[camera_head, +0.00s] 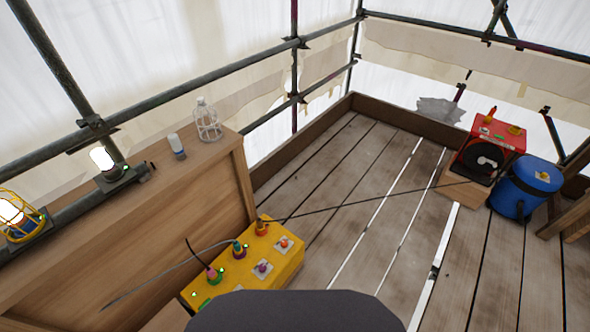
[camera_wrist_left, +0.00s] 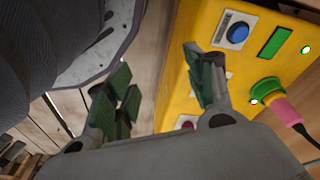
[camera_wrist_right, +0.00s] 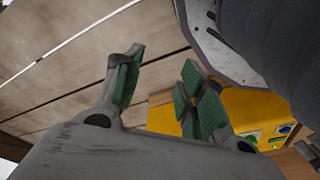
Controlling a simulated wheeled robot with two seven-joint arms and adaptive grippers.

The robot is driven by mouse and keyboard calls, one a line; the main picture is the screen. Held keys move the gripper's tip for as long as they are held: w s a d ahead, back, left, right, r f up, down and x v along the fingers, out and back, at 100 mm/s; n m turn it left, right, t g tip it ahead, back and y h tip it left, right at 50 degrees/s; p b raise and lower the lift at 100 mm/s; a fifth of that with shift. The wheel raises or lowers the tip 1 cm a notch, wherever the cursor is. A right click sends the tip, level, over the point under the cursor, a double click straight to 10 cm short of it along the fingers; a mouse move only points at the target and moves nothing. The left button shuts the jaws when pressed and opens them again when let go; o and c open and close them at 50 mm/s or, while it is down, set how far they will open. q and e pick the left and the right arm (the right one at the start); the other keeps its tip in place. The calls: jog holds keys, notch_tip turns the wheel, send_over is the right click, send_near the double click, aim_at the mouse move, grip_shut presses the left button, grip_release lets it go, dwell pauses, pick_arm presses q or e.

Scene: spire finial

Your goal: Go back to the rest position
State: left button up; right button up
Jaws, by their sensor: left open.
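My left gripper (camera_wrist_left: 162,85) shows in the left wrist view with its green-padded fingers apart and nothing between them. The yellow control box (camera_wrist_left: 178,85) is beyond and beside it. My right gripper (camera_wrist_right: 163,82) shows in the right wrist view, fingers apart and empty, over wooden planks, with the yellow box (camera_wrist_right: 245,105) behind it to the right. In the head view neither gripper shows. The yellow box (camera_head: 286,265) stands beside the wooden bench, with several coloured plugs and buttons on top.
A red reel box (camera_head: 498,137) and blue drum (camera_head: 525,187) stand at right. A cable crosses the plank floor (camera_head: 340,240). Scaffold rails surround it.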

pick_arm(q)
jog(key=s+a+r+p, duration=0.1)
jog(key=s+a+p, duration=0.2)
jog(key=s+p, duration=0.6)
jog(key=s+a+r+p, duration=0.1)
jog(key=s+a+p, duration=0.2)
jog(key=s+p, duration=0.6)
jog(key=shift+s+g+y, duration=0.25)
jog(key=shift+g+y, duration=0.05)
jog(key=shift+g, duration=0.1)
pick_arm(e)
jog(key=s+d+r, duration=0.1)
jog(key=s+d, duration=0.2)
jog(key=s, duration=0.6)
jog(key=s+d+r, duration=0.1)
jog(key=s+d, duration=0.2)
jog(key=s, duration=0.6)
jog(key=shift+s+g+h, duration=0.25)
jog(key=shift+g+h, duration=0.05)
jog(key=shift+g, duration=0.1)
pick_arm(q)
jog(key=shift+a, duration=0.1)
pick_arm(e)
jog(key=shift+d, duration=0.1)
